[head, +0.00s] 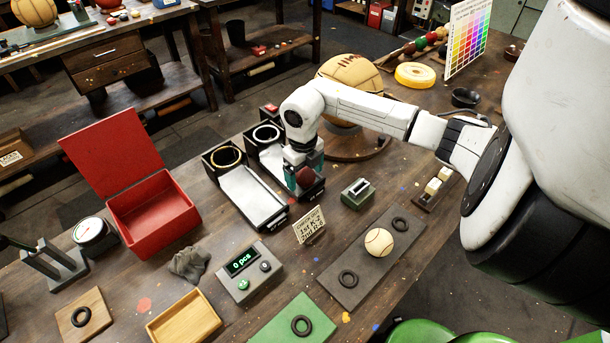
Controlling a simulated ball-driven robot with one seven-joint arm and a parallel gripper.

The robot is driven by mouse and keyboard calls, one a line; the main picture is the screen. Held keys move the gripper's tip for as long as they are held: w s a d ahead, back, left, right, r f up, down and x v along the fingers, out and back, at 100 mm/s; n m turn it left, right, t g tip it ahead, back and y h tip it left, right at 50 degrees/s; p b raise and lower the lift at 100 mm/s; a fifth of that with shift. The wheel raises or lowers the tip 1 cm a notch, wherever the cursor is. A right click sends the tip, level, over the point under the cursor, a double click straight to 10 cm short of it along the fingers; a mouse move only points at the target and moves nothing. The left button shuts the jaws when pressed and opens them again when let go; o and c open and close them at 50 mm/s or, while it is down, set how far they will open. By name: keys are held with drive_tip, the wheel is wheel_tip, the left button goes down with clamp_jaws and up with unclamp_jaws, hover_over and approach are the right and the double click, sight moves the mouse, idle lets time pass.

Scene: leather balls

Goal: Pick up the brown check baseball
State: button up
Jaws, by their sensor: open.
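My gripper (303,166) points down over the near end of the right-hand metal chute, with its jaws around or just above a dark reddish-brown ball (307,178). The ball is partly hidden by the gripper. It is too small and dark to tell whether it has a check pattern, or whether the jaws touch it. The jaws are open. A cream baseball (379,242) with red stitching rests at the middle of a dark mat (340,268), between two black rings.
An open red box (150,215) stands left of the chutes (250,194). In front are a counter reading "0 pcs" (249,269), a wooden tray (184,318) and a green mat (320,318).

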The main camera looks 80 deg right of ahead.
drive_tip(key=c, duration=1.3)
drive_tip(key=shift+o, duration=0.2)
drive_tip(key=shift+r, duration=0.15)
drive_tip(key=shift+r, duration=0.3)
wheel_tip(320, 180, up, 2)
drive_tip(key=shift+r, duration=0.1)
drive_tip(key=s+a+r+b, duration=0.3)
drive_tip(key=s+a+r, duration=0.1)
drive_tip(key=s+r, duration=0.6)
drive_tip(key=s, duration=0.3)
drive_tip(key=shift+a+b, duration=0.25)
drive_tip(key=shift+b, duration=0.1)
